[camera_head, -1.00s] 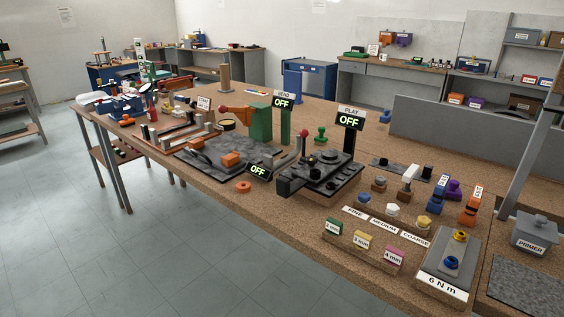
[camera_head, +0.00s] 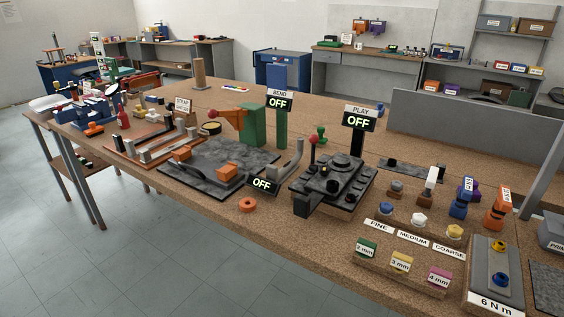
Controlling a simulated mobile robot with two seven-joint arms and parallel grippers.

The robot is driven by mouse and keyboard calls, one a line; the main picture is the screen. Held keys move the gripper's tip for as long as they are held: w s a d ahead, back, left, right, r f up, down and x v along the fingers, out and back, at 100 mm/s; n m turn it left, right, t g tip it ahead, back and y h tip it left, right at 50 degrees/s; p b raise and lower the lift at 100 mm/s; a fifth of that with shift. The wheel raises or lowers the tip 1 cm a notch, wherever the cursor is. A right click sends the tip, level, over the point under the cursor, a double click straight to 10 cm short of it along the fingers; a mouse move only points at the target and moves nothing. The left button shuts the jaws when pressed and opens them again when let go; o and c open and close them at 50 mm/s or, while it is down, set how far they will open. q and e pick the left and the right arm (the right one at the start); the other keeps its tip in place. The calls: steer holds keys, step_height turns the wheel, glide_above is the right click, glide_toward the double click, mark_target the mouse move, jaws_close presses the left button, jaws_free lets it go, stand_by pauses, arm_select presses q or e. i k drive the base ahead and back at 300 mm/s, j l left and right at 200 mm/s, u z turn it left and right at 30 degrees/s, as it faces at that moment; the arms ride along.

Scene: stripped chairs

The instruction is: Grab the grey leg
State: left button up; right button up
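Several grey pieces could be the grey leg, and I cannot tell which one is meant. A bent grey piece (camera_head: 291,160) stands beside the low OFF sign (camera_head: 262,184), left of the dark PLAY machine. Grey bent bars (camera_head: 157,151) lie on the orange-brown rack (camera_head: 125,150) at the left of the bench. Neither of my grippers is in view, and nothing visible is held.
The cork-topped bench (camera_head: 215,195) fills the middle. A dark plate with an orange block (camera_head: 227,172), a green BEND post (camera_head: 282,130) and the PLAY machine (camera_head: 333,178) stand on it. Labelled blocks (camera_head: 402,262) crowd the right. Floor (camera_head: 100,270) is clear in front.

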mark_target(280, 176)
steer(key=i+j+z, duration=0.1)
steer(key=j, duration=0.25)
steer(key=i+j+z, duration=0.1)
steer(key=i+j, duration=0.15)
steer(key=i+j+z, duration=0.1)
steer(key=j, duration=0.35)
steer(key=i, duration=0.05)
